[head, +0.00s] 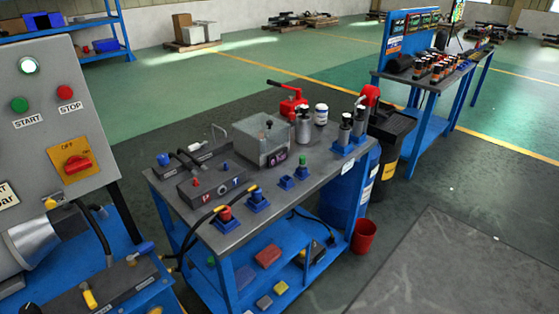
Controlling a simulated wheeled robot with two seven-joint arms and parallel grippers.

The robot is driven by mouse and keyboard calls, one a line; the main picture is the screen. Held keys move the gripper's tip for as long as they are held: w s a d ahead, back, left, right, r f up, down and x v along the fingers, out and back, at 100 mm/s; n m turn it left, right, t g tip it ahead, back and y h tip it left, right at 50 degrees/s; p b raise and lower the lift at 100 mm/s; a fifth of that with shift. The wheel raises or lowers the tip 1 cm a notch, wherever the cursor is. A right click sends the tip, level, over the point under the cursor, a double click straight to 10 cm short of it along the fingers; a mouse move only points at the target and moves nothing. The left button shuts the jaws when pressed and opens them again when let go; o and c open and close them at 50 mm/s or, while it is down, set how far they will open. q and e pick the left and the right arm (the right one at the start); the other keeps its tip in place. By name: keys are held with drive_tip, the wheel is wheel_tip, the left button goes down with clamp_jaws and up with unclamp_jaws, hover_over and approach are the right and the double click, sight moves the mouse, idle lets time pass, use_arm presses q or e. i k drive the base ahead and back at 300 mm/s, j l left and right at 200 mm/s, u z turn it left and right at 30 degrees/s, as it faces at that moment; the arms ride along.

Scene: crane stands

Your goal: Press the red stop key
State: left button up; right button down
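The red stop key (65,92) is a round red button on the upper right of a grey control panel (60,140), at the left of the head view. The word STOP is printed below it. A green START button (19,104) sits to its left, and a pale lamp (29,66) with a green tint is above them. A red rotary switch (77,164) on a yellow plate marked OFF is below. Nothing covers the stop key. Neither of my grippers shows in the head view.
A blue-framed workbench (265,232) with valve blocks, hoses and bottles stands right of the panel. A red bucket (364,237) and a black bin (390,135) stand beside it. A second blue bench (432,82) is at the back right.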

sight(64, 92)
drive_tip(key=u, duration=1.7)
